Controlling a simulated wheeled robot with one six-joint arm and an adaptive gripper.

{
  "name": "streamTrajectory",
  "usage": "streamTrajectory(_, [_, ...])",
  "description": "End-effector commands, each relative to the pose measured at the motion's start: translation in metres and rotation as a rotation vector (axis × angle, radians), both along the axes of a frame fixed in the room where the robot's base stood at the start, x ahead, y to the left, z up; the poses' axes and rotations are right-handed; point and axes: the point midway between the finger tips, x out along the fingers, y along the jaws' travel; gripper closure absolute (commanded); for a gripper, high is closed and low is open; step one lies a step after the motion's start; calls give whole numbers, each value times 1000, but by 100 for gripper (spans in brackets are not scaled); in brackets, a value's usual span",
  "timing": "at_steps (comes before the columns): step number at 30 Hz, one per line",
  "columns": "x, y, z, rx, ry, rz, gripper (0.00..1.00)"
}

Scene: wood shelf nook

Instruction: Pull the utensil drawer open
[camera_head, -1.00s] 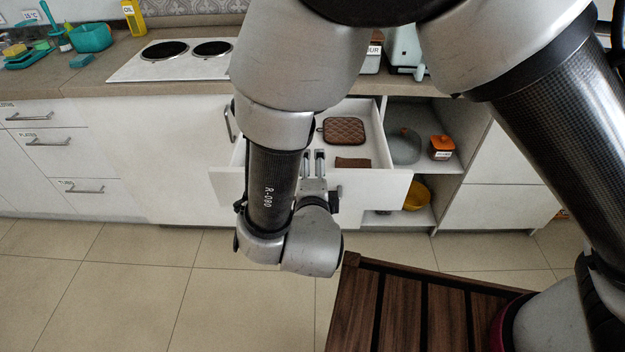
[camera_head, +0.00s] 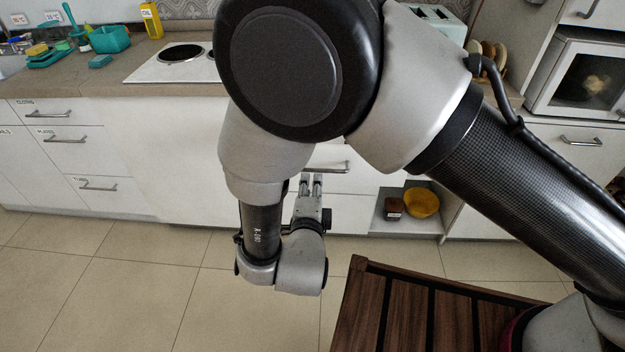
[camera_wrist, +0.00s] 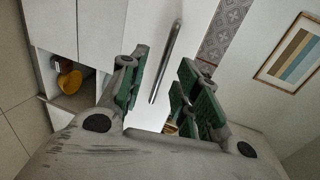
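A white drawer front (camera_head: 360,183) with a silver bar handle (camera_head: 332,168) shows behind my arm in the head view. No label on it can be read, so I cannot tell whether it is the utensil drawer. My gripper (camera_head: 312,180) points at this front, close to the handle. In the wrist view my gripper (camera_wrist: 163,90) is open, its green-padded fingers apart. A silver bar handle (camera_wrist: 167,60) on a white front shows ahead between the fingers, with no clear contact. My arm hides much of the cabinet.
A low open shelf holds a yellow bowl (camera_head: 422,203) and a dark brown container (camera_head: 393,208). A dark wooden slatted surface (camera_head: 400,310) is at the front right. Labelled drawers (camera_head: 65,137) stand at left. The tiled floor (camera_head: 130,265) is clear.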

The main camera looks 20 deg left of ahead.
Motion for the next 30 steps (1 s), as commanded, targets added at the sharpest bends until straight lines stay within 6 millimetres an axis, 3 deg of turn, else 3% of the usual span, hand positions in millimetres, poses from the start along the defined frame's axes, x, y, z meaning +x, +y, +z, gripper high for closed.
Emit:
streamTrajectory(7, [32, 7, -7, 1, 0, -1, 68])
streamTrajectory(17, [37, 9, -8, -1, 1, 0, 68])
streamTrajectory(23, [37, 9, -8, -1, 1, 0, 100])
streamTrajectory(30, [37, 9, -8, -1, 1, 0, 100])
